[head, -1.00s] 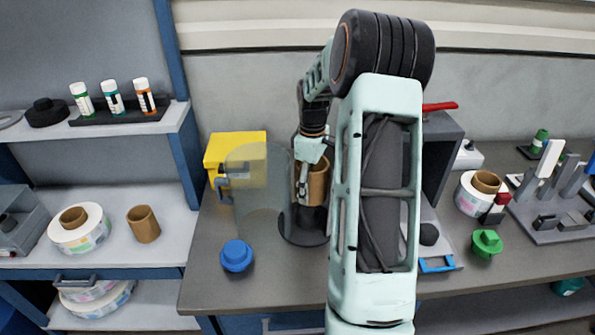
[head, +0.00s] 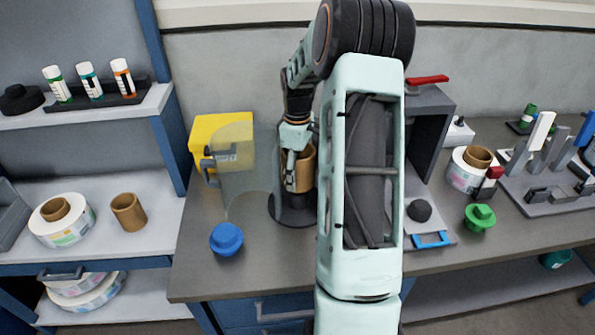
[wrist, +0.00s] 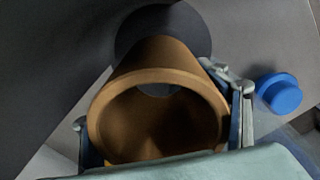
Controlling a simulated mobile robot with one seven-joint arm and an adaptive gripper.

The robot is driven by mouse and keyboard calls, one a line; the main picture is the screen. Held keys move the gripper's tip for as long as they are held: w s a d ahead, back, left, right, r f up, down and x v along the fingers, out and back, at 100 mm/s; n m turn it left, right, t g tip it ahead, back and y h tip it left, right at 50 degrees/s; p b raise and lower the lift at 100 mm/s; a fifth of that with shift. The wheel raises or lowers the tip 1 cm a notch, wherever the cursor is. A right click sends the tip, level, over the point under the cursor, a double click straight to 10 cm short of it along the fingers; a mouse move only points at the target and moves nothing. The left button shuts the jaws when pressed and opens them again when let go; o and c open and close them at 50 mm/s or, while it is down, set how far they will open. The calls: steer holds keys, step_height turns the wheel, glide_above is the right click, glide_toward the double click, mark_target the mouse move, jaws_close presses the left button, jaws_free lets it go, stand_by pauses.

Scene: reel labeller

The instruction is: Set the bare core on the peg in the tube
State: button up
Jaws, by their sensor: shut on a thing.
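My gripper (head: 294,170) is shut on a bare brown cardboard core (head: 305,168) and holds it upright. In the wrist view the core (wrist: 105,120) sits between the two fingers, its open end towards the camera. Below it is a round black base (head: 290,210), which shows in the wrist view as a dark disc (wrist: 140,30) beyond the core. A clear curved tube wall (head: 248,178) stands to the left of the core. The peg cannot be made out clearly, and I cannot tell whether the core touches the base.
A blue knob (head: 226,239) stands front left on the bench (head: 265,265); a yellow box (head: 205,130) is behind the clear wall. Another bare core (head: 128,212) and a label reel (head: 75,232) are on the left shelf. My arm hides part of the bench.

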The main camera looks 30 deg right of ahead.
steer(key=shift+f, duration=0.15)
steer(key=shift+f+b, duration=2.3)
steer(key=shift+f, duration=1.4)
steer(key=o, duration=1.2)
steer(key=shift+o, duration=0.3)
steer(key=shift+r, duration=0.1)
steer(key=shift+w+d, duration=0.1)
steer(key=shift+w, duration=0.05)
